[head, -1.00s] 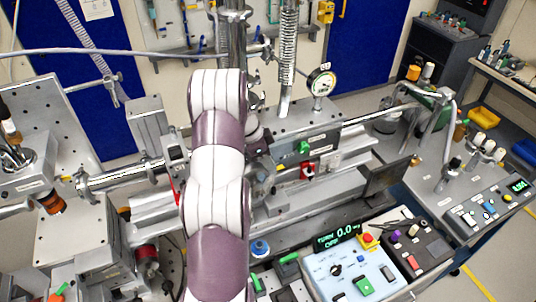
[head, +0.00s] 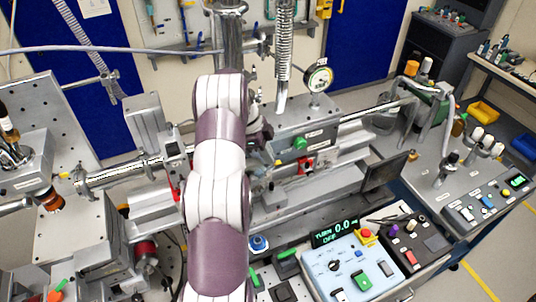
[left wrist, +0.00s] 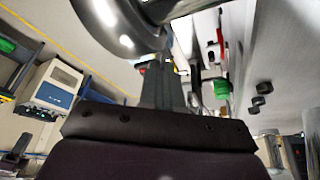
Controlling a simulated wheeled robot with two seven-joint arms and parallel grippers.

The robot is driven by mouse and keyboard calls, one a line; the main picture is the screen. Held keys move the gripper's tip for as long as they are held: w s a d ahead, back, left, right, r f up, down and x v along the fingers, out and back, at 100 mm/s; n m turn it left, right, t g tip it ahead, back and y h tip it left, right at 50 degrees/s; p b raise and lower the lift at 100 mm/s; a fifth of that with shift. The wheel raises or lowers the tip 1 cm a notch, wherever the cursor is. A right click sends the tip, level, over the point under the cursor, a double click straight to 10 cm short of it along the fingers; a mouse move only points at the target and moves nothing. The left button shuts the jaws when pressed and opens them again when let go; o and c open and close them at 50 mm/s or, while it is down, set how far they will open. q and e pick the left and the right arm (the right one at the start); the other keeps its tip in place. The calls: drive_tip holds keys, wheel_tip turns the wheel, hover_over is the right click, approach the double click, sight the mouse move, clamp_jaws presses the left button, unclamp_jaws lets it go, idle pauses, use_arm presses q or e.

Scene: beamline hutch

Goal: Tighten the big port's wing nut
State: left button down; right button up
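My left arm rises through the middle of the head view. Its dark gripper (head: 258,138) is partly hidden behind my arm, beside the grey block with the green and red parts. In the left wrist view the grey fingers (left wrist: 163,85) point up the picture, close to a large shiny rounded metal part (left wrist: 115,25). The fingers look close together, but whether they are shut, or hold anything, cannot be made out. I cannot pick out the wing nut in either view; the big port is not clearly identifiable. My right gripper is not in view.
A dial gauge (head: 318,76) stands behind the grey block. A control box (head: 350,268) reads "TURN 0.0" and "OFF" at the front. A dark plate (head: 388,170) stands right of the rail. Steel pipes (head: 118,174) run left of my arm.

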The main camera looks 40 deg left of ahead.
use_arm(q)
drive_tip(key=c, duration=1.3)
unclamp_jaws()
drive_tip(key=shift+a, duration=0.15)
